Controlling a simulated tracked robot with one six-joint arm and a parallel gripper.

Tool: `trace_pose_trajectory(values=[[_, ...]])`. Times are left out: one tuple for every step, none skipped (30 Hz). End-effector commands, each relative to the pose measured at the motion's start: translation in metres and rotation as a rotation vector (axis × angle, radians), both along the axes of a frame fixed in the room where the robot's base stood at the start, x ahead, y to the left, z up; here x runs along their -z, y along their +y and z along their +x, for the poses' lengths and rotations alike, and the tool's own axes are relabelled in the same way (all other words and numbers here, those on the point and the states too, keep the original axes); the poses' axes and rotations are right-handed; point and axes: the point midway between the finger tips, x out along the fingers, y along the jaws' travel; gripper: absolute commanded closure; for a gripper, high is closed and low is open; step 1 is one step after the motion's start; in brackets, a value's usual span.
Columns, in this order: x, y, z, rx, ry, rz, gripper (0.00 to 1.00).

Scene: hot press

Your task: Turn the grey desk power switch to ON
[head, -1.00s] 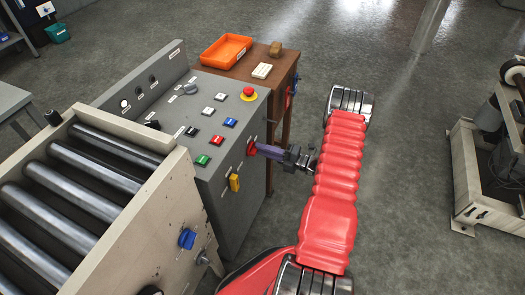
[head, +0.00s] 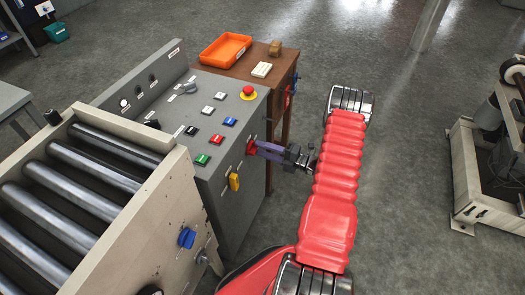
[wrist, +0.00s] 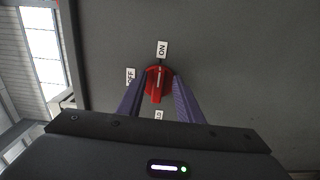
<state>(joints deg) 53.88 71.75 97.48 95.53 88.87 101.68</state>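The power switch is a red rotary knob (wrist: 158,86) on the upright side panel of the grey desk (head: 236,212). In the wrist view its handle stands upright, in line with the ON label (wrist: 162,49). The OFF label (wrist: 130,77) is to the left, and another label (wrist: 158,115) is partly hidden below. In the head view the knob (head: 251,147) shows at the fingertips. My gripper (head: 261,149) has its purple fingers apart, one on each side of the knob; it also shows in the wrist view (wrist: 160,80). Whether either finger touches the knob cannot be told.
A yellow switch (head: 234,182) sits below on the same panel. Several buttons and a red emergency stop (head: 249,92) are on the sloped desk top. A brown cabinet (head: 283,88) with an orange tray (head: 226,49) stands behind. A roller conveyor (head: 150,215) is at left.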

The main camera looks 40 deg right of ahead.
Motion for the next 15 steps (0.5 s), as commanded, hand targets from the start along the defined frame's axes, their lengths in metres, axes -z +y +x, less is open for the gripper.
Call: trace_pose_trajectory(values=[[0.0,-0.001,-0.001,0.001,0.0,-0.001,0.67],[0.0,-0.002,-0.002,0.001,0.0,-0.001,0.67],[0.0,-0.003,-0.004,0.002,0.0,-0.001,0.67],[0.0,-0.004,-0.006,0.002,-0.001,0.0,0.67],[0.0,-0.006,-0.008,0.003,-0.001,0.0,0.67],[0.0,-0.008,-0.011,0.003,-0.001,0.0,0.67],[0.0,-0.01,-0.015,0.003,0.0,-0.001,0.67],[0.0,-0.012,-0.018,0.003,0.0,0.0,0.67],[0.0,-0.015,-0.023,0.004,0.0,0.0,0.67],[0.0,-0.017,-0.027,0.004,0.0,0.0,0.67],[0.0,-0.02,-0.031,0.004,0.0,0.0,0.67],[0.0,-0.023,-0.037,0.005,0.0,0.0,0.67],[0.0,-0.025,-0.041,0.004,0.0,0.0,0.67],[0.0,-0.028,-0.046,0.004,0.0,0.0,0.67],[0.0,-0.031,-0.052,0.004,0.0,0.0,0.67]])
